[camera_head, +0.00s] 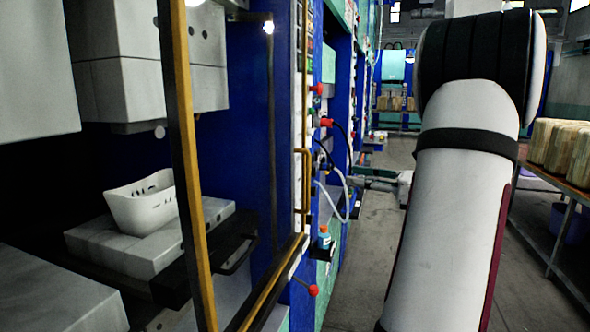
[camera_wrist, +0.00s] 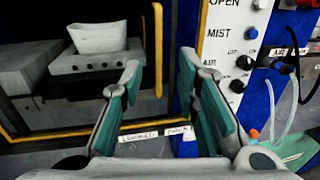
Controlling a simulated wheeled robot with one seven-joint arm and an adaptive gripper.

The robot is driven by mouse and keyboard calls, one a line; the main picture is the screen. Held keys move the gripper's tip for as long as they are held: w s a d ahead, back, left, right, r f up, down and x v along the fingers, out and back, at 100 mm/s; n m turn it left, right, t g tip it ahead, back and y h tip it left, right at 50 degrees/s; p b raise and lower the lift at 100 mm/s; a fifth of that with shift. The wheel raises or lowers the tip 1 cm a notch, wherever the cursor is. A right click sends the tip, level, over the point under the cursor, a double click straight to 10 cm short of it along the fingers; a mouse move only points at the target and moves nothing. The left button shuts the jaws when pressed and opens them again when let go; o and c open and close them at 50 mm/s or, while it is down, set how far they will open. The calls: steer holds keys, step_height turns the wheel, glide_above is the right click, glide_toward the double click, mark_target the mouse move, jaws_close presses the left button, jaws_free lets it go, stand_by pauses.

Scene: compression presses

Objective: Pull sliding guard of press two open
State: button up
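The sliding guard shows in the head view as a tall black and yellow frame (camera_head: 188,170) at the front of a blue press. A yellow upright bar (camera_head: 305,190) stands farther along it. In the wrist view, a yellow upright bar (camera_wrist: 158,45), which looks like the guard's handle, stands ahead between my fingertips in the picture. The guard's yellow lower edge (camera_wrist: 60,134) runs behind the left finger. My gripper (camera_wrist: 160,65) is open and empty, its fingers spread; I see no contact with the bar.
A white bin (camera_wrist: 97,38) sits on a grey block (camera_wrist: 90,62) inside the press. Right of the guard is a control panel (camera_wrist: 232,50) with knobs; hoses (camera_wrist: 288,100) hang beside it. An aisle (camera_head: 365,235) lies clear; a table (camera_head: 560,180) bears boxes at right.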

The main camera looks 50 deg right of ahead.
steer(key=w+a, duration=0.2)
steer(key=w, duration=1)
steer(key=shift+w+a+p, duration=0.3)
steer(key=shift+w+p, duration=0.05)
steer(key=shift+w, duration=0.05)
steer(key=shift+c, duration=0.3)
jaws_close()
